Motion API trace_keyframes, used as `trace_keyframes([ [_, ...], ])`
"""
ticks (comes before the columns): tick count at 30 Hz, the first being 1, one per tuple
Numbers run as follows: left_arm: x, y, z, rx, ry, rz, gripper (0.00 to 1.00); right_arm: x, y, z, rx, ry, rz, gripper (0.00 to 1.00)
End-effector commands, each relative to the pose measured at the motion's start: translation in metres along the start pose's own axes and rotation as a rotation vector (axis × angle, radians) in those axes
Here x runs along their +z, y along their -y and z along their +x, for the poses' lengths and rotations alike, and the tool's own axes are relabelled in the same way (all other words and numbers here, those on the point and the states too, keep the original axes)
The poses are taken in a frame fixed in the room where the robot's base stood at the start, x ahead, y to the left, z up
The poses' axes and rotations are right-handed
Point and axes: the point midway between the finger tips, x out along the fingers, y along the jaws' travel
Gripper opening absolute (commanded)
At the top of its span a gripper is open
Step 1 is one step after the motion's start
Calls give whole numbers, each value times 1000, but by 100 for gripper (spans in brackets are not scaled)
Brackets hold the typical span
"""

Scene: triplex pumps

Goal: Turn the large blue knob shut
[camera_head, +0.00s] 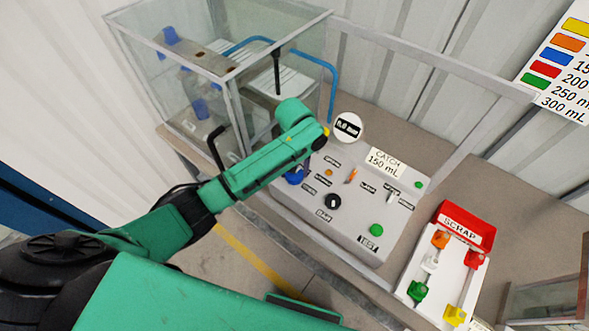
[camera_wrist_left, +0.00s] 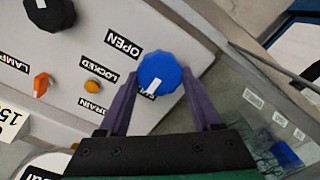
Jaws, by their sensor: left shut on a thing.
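The large blue knob (camera_head: 294,177) sits at the left end of the sloped grey control panel (camera_head: 345,232), partly covered by my left arm in the head view. In the left wrist view the blue knob (camera_wrist_left: 160,68) is faceted and has a white mark near its lower edge. Labels reading OPEN and LOCKED are beside it. My left gripper (camera_wrist_left: 160,78) has its two purple fingers on opposite sides of the knob, shut on it. In the head view the wrist hides the fingertips. My right gripper is not in view.
A glass case (camera_head: 283,60) stands behind my left arm. A SCRAP tray (camera_head: 423,297) with coloured parts stands at right.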

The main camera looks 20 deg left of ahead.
Motion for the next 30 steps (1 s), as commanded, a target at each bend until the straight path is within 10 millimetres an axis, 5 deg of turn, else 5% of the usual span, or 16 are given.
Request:
trace_keyframes([
  [15, -3, 0, -3, 3, -9, -27, 10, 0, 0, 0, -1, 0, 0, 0],
  [16, -3, 0, -3, 3, -9, -27, 70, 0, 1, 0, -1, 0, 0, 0],
  [18, -3, 0, -3, 3, -8, -26, 96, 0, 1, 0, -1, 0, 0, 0],
  [30, -1, -1, -6, 2, -4, -23, 96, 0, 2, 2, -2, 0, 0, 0],
])
